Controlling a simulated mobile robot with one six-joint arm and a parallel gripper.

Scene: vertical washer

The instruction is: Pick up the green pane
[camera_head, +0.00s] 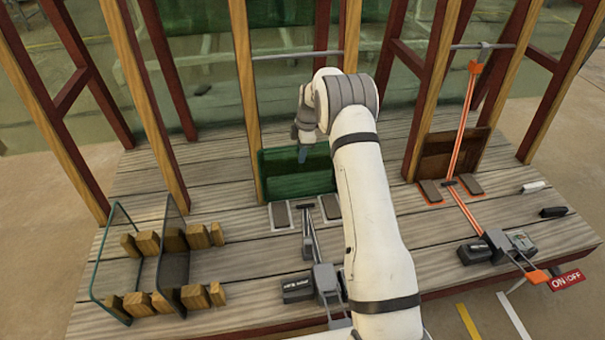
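A green pane (283,178) stands nearly upright on the wooden deck at the centre, behind two small grey pads. My white arm reaches up from the bottom of the picture, and its bent end hides part of the area to the right of the pane. My gripper (303,154) is small and dark here, pointing down in front of the pane's upper part. I cannot tell whether it touches the pane, nor whether its fingers are open or shut.
A brown pane (436,163) stands at the right by an orange rail (465,125). A rack of wooden blocks (147,243) with two glass panes is at the left. Wooden posts (246,90) rise around the deck. An ON/OFF sign (566,282) hangs at the right.

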